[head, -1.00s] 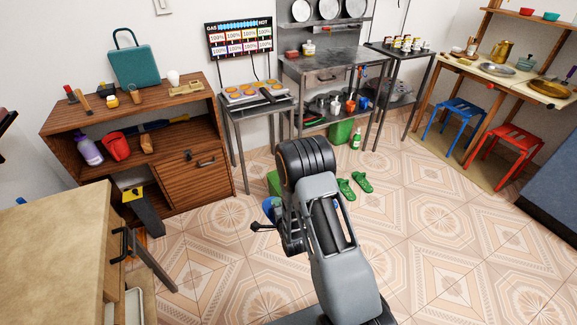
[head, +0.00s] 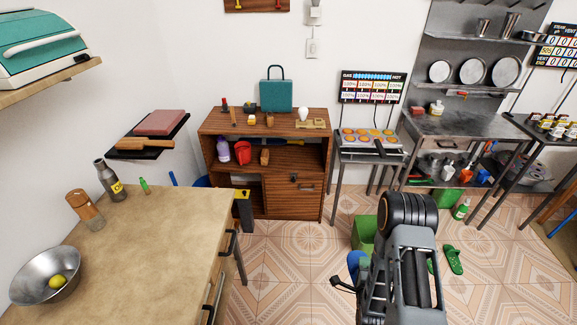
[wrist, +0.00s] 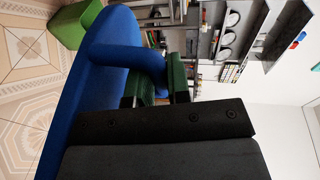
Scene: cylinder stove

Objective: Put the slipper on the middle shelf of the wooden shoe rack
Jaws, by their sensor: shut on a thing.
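A blue slipper (wrist: 98,75) fills the left of the wrist view, close to the camera. My gripper (wrist: 160,84) is shut on its strap part, with dark fingers around it. In the head view only a bit of the blue slipper (head: 355,264) shows beside my arm, and my arm hides most of the gripper. No piece of furniture is plainly a shoe rack. A brown wooden cabinet (head: 308,200) with an open shelf stands against the back wall, away from my gripper.
A tan counter (head: 150,250) with drawer handles lies at the left. A green box (head: 364,234) stands behind my arm, and it also shows in the wrist view (wrist: 75,22). Green slippers (head: 453,260) lie on the floor at right. Tiled floor between counter and arm is clear.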

